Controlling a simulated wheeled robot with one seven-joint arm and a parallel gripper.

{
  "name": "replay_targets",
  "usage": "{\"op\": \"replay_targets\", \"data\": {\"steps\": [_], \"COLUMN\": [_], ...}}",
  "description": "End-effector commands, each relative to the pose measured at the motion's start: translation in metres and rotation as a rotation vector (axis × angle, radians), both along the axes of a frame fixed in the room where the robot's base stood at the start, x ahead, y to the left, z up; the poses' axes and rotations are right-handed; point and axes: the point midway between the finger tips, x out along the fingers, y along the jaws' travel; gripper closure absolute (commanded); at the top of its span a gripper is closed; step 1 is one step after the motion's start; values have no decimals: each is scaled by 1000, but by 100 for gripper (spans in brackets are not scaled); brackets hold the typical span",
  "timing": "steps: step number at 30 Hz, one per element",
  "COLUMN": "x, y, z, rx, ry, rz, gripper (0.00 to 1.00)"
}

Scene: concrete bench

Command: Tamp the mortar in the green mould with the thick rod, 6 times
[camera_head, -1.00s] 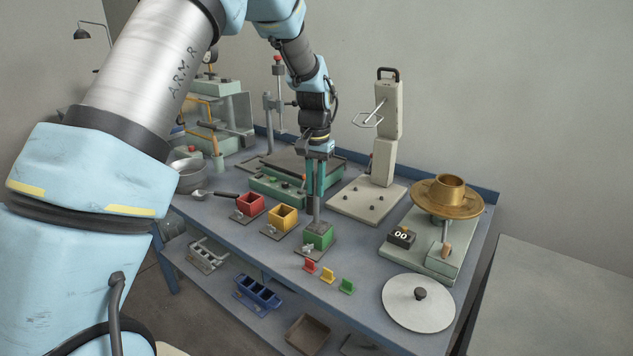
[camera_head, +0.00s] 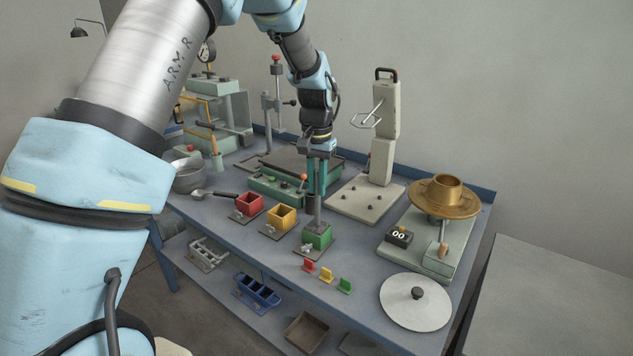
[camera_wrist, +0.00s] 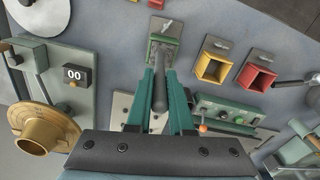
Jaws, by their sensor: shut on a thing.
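My gripper (camera_head: 317,192) is shut on the thick rod (camera_head: 318,212), a grey bar held upright. The rod's lower end is at the open top of the green mould (camera_head: 317,240), and how deep it sits is hidden. In the wrist view the teal fingers of my gripper (camera_wrist: 160,78) flank the rod (camera_wrist: 159,92), which points at the green mould (camera_wrist: 168,58) on its small base plate. The mortar inside cannot be made out.
A yellow mould (camera_head: 281,219) and a red mould (camera_head: 249,205) stand left of the green one. Small red, yellow and green pieces (camera_head: 326,274) lie in front. A tall beige device (camera_head: 385,130) and a brass flow table (camera_head: 443,200) stand to the right, near a round plate (camera_head: 415,305).

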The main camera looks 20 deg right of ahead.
Motion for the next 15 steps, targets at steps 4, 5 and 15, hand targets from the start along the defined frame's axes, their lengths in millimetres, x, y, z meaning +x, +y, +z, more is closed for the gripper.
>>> {"op": "replay_targets", "data": {"steps": [4, 5, 15], "x": [0, 0, 7], "y": [0, 0, -2], "z": [-27, -29, 10], "rx": [0, 0, -2], "ry": [0, 0, -1], "rz": [0, 0, 0], "gripper": [100, 100, 100]}}
